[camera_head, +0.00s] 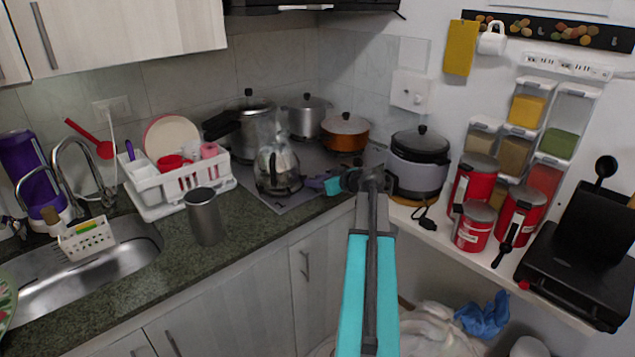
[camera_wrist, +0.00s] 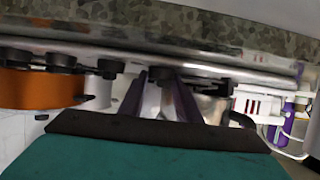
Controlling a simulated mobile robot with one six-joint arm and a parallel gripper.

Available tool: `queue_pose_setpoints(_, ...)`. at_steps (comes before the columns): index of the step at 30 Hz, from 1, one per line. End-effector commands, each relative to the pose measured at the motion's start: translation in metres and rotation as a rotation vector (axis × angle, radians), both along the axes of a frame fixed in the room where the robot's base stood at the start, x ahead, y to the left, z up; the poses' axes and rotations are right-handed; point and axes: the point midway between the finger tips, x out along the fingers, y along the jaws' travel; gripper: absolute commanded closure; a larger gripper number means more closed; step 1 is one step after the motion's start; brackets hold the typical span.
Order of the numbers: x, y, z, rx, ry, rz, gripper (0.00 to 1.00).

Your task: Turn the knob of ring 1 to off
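The hob (camera_head: 292,200) is a grey cooktop set in the counter in the head view, with pots on it. In the wrist view its front edge runs across the top, with several dark knobs (camera_wrist: 62,62) along it at left and centre. I cannot tell which is ring 1's, nor how any is turned. My gripper (camera_head: 322,184) is at the hob's front right, beside the kettle. In the wrist view its purple fingers (camera_wrist: 161,78) stand apart, near the knob row.
A steaming steel kettle (camera_head: 277,168) stands just left of my gripper. An orange pot (camera_head: 345,134) and other pots stand behind it. A rice cooker (camera_head: 417,166) is to the right. A dish rack (camera_head: 180,184) and grey canister (camera_head: 205,218) are to the left.

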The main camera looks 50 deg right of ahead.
Motion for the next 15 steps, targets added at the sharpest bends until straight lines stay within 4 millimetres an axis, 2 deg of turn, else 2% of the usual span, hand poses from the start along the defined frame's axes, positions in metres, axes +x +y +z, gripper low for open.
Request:
queue_pose_setpoints(1,0.0000,-0.0002,0.0004,-0.001,0.000,-0.001,0.61)
queue_pose_setpoints(3,0.0001,-0.0001,0.0004,-0.001,0.000,-0.001,0.52)
queue_pose_setpoints(15,-0.0028,0.0005,0.0010,0.000,0.000,0.000,0.52)
